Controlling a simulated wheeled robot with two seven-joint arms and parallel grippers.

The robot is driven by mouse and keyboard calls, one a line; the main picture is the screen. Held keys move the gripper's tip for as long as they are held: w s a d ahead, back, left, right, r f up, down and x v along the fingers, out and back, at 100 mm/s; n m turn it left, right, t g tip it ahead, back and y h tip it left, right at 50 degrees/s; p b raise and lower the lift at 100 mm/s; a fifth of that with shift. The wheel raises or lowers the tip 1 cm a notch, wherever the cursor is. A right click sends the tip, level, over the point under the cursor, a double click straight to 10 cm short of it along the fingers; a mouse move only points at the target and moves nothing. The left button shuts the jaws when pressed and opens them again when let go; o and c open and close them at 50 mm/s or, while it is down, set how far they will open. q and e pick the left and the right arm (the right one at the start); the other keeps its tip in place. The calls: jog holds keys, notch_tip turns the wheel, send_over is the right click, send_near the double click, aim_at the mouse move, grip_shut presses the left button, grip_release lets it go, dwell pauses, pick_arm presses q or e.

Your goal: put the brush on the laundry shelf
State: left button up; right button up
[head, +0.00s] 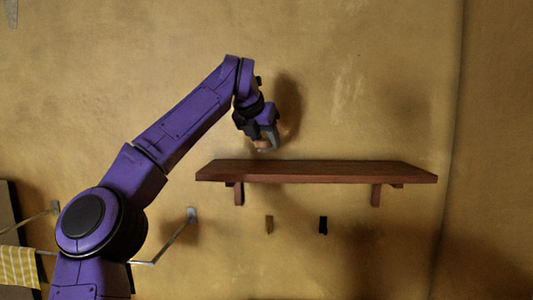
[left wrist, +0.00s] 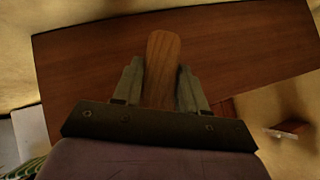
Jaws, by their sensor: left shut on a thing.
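The laundry shelf (head: 315,171) is a bare dark reddish-brown wooden board on brackets against the wall in the head view. It also fills much of the left wrist view (left wrist: 80,65). My left gripper (head: 266,143) is above the left half of the shelf, pointing down. It is shut on the brush (left wrist: 162,58), whose brown wooden part shows between the two grey fingers in the left wrist view. In the head view only a small tan bit of the brush shows at the fingertips, just above the board. I cannot tell whether it touches the shelf. Its bristles cannot be made out.
A metal rail (head: 172,243) and a yellow checked cloth (head: 18,267) are at the lower left. The shelf's top looks clear.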

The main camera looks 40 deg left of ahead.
aim_at(267, 168)
pick_arm(q)
jog(key=f, duration=0.1)
jog(key=w+f, duration=0.2)
jog(key=f, duration=0.1)
jog(key=shift+a, duration=0.3)
jog(key=shift+s+f, duration=0.2)
jog(key=shift+f, duration=0.05)
jog(key=shift+s+r, duration=0.1)
jog(key=shift+s, duration=0.25)
jog(key=shift+w+f, duration=0.15)
jog(key=shift+f, duration=0.1)
jog(key=o, duration=1.1)
jog(key=shift+w, duration=0.15)
pick_arm(e)
jog(key=shift+w, duration=0.15)
pick_arm(q)
jog(key=shift+s+r, duration=0.2)
jog(key=b+v, duration=0.1)
jog(key=v, duration=1.1)
jog(key=shift+w, duration=0.1)
pick_arm(e)
jog(key=shift+f, duration=0.7)
